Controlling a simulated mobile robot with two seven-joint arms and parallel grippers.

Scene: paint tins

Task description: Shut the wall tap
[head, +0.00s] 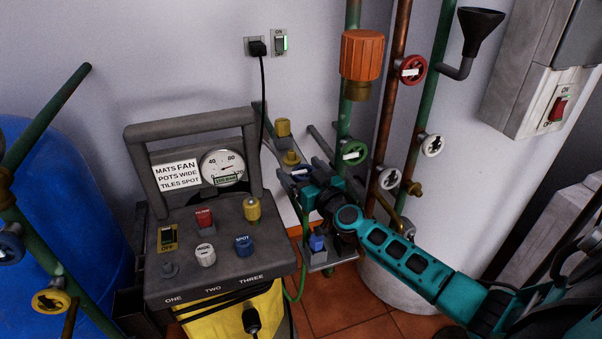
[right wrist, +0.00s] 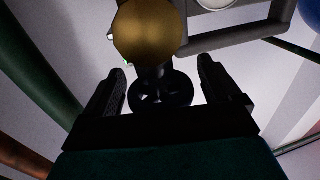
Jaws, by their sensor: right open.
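Brass fittings on the wall, an upper one (head: 283,128) and a lower one (head: 291,158), show behind the panel in the head view; I take them to be part of the wall tap. In the right wrist view a round brass part (right wrist: 146,32) is close to the camera, with a dark spoked handwheel (right wrist: 160,92) below it. My right gripper (head: 292,178) is open, its fingertips close to the lower brass fitting. In the right wrist view its two fingers (right wrist: 160,85) stand either side of the handwheel; I cannot tell whether they touch it. My left gripper is not in view.
A grey control panel (head: 190,235) with knobs and a gauge (head: 222,167) stands left of my right gripper. Green and copper pipes with red (head: 411,69), green (head: 353,152) and white (head: 433,145) handwheels rise to the right. A blue drum (head: 60,210) is at far left.

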